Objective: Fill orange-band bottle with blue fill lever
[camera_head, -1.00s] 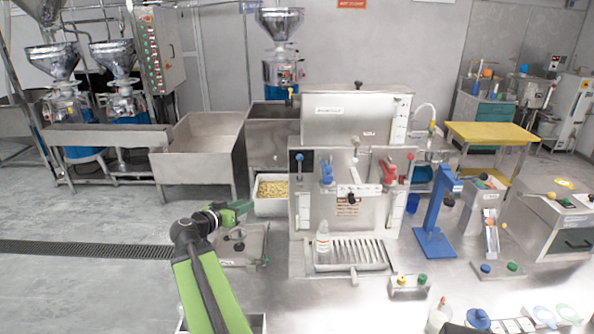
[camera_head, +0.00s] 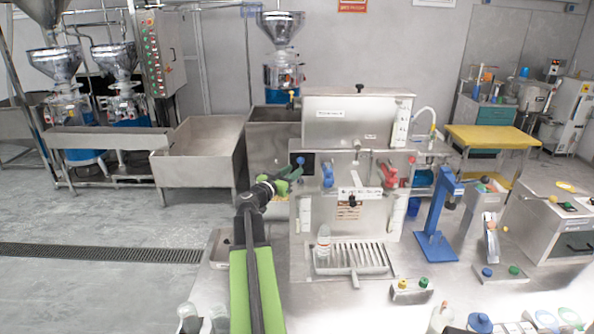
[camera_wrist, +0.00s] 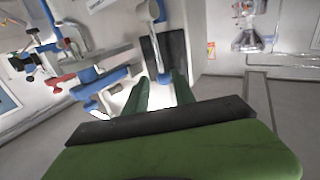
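The filling machine (camera_head: 380,215) stands ahead of me. A blue lever (camera_head: 327,175) is on its front, with a red lever (camera_head: 390,178) to its right. The blue lever also shows left of my fingers in the wrist view (camera_wrist: 98,84). My gripper (camera_head: 293,173) is at the machine's left front, left of the blue lever and above the bottle. In the wrist view its fingers (camera_wrist: 162,82) are apart with nothing between them.
A dark panel with a blue-knobbed control (camera_head: 300,160) is close by my gripper. A blue stand (camera_head: 436,225) is right of the machine. Clear bottles (camera_head: 188,318) stand at the front left. A button box (camera_head: 410,290) sits before the tray.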

